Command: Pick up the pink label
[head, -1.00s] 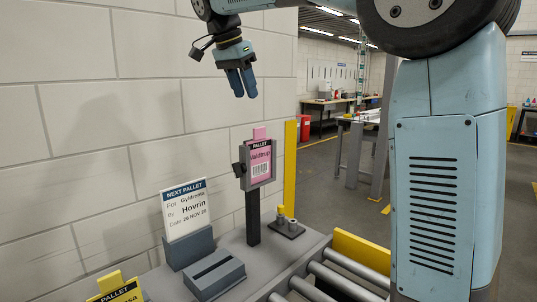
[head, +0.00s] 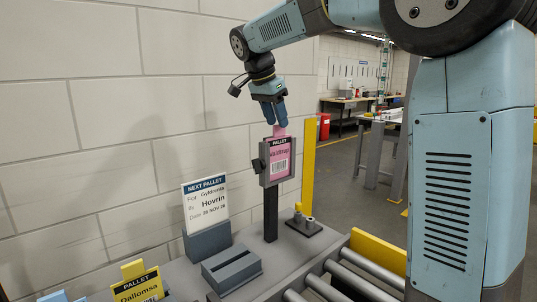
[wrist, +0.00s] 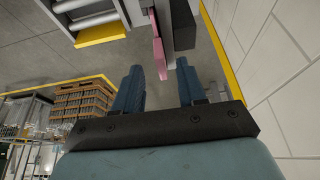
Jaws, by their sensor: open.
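The pink label (head: 279,162) sits upright in a dark grey frame (head: 264,178) on a post, in the middle of the head view. It reads "PALLET" and has a barcode; its pink tab (head: 280,131) sticks up above the frame. My gripper (head: 274,122) is open, pointing down right above the label, with its fingertips at about the height of the tab. In the wrist view the label's pink edge (wrist: 158,55) shows just beyond and between the fingers (wrist: 157,75). I cannot tell whether the fingers touch the tab.
A "NEXT PALLET" card (head: 206,207) stands in a grey holder at left. A slotted grey block (head: 231,269) lies in front of it. A yellow "PALLET" label (head: 138,286) is at lower left. A roller conveyor (head: 340,285) lies at right. The block wall (head: 120,130) is close behind.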

